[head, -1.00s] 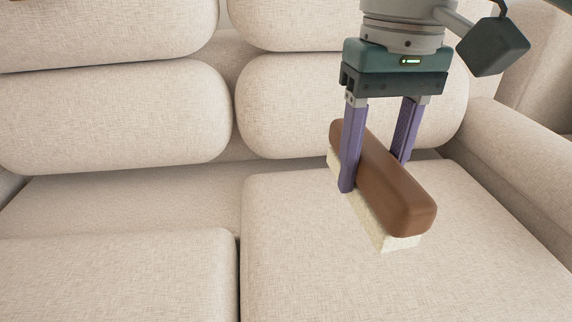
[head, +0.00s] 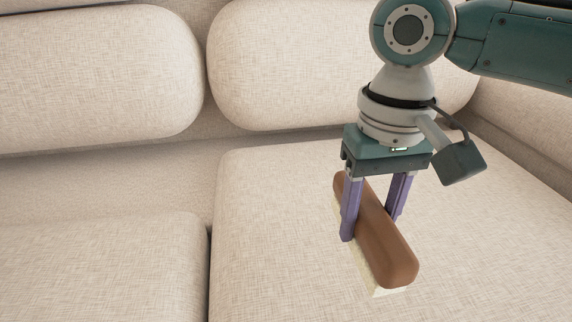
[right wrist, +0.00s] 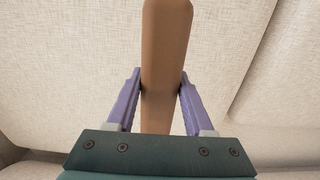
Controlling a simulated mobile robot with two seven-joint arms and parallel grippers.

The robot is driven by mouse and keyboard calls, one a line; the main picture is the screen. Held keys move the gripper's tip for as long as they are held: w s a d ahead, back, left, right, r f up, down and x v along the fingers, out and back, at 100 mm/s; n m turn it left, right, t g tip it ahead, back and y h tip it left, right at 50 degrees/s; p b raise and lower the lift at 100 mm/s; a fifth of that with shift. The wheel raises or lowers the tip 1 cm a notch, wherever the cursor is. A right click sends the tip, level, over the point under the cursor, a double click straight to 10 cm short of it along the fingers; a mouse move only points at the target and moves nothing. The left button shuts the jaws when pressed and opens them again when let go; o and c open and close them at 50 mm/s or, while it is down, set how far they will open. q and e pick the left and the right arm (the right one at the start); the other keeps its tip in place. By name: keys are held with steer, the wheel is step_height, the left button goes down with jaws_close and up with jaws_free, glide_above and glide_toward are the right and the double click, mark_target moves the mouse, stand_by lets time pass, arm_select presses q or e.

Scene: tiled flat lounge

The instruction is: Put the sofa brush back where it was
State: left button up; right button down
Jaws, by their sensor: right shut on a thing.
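The sofa brush (head: 385,240) has a brown back and cream bristles facing down. My right gripper (head: 370,228) is shut on it, with one purple finger on each long side. The brush is over the right seat cushion (head: 270,220) of the beige sofa; whether its bristles touch the cushion I cannot tell. In the right wrist view the brown back (right wrist: 163,60) of the brush runs between the two fingers of the right gripper (right wrist: 158,85). My left gripper is not in view.
Beige back cushions (head: 320,65) stand behind the seat. A gap separates the right seat cushion from the left one (head: 110,265). The sofa's armrest (head: 520,150) is at the right. The visible seat around the brush is clear.

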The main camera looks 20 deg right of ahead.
arm_select(q)
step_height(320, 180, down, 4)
steer(key=b, duration=0.3)
arm_select(e)
step_height(320, 180, down, 6)
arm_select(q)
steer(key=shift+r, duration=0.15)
arm_select(e)
steer(key=shift+r, duration=0.1)
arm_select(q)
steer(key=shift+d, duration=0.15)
arm_select(e)
steer(key=shift+c, duration=1.4)
jaws_free()
